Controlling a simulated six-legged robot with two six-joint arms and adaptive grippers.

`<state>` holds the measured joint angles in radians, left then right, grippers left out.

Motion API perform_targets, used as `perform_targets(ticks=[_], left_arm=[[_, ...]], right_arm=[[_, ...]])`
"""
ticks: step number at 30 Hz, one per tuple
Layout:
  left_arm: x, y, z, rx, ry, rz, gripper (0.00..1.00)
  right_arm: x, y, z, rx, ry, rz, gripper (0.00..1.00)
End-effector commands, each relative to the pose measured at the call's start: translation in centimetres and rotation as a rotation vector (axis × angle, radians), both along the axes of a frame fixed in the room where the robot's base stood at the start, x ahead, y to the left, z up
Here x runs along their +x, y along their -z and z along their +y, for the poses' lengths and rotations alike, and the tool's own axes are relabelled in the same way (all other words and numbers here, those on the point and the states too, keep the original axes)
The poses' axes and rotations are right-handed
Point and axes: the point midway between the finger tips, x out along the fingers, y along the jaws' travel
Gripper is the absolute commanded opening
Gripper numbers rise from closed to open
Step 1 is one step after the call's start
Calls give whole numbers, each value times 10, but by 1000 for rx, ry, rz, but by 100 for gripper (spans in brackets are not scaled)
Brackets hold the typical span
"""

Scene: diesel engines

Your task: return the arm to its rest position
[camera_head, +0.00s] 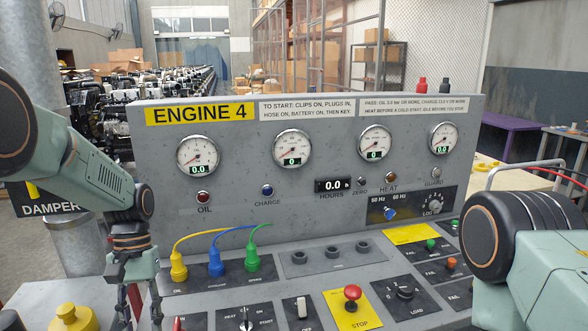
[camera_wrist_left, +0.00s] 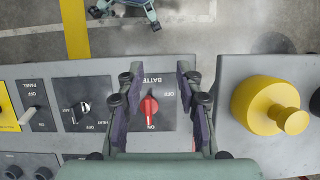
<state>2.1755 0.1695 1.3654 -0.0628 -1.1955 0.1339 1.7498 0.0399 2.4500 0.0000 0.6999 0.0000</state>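My left gripper (camera_head: 138,305) hangs fingers down at the front left corner of the grey engine panel (camera_head: 330,110). In the left wrist view its two fingers (camera_wrist_left: 160,105) stand apart with nothing between them. Below, between the fingers, the red battery switch (camera_wrist_left: 149,106) shows on its dark plate; I cannot tell the exact height above it. My left arm (camera_head: 85,165) comes in bent from the left in the head view. My right arm (camera_head: 540,265) shows at the right edge; its gripper is out of view.
A yellow knob (camera_head: 68,318) stands left of the panel and shows in the wrist view (camera_wrist_left: 265,105). Yellow, blue and green plugs (camera_head: 215,262) with cables stand on the panel. A red stop button (camera_head: 352,293) rises at the front. A purple table (camera_head: 510,122) is at the back right.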

Motion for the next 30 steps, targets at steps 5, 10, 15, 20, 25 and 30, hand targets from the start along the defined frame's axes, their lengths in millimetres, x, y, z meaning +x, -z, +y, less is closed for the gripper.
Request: perform_targets(ticks=[5,10,15,20,25,30], left_arm=[[-6,29,-3,0,8,-8,36],[-17,78,-9,0,22,-38,36],[-38,135,-17,1,38,-71,36],[-76,205,-26,3,59,-114,36],[-130,278,-36,7,86,-174,36],[-188,331,-43,15,112,-237,36]], right_arm=[[1,9,0,0,0,-2,40],[0,22,0,0,0,0,40],[0,39,0,0,0,0,40],[0,62,0,0,0,-1,40],[0,90,0,0,0,-1,40],[0,116,0,0,0,0,40]])
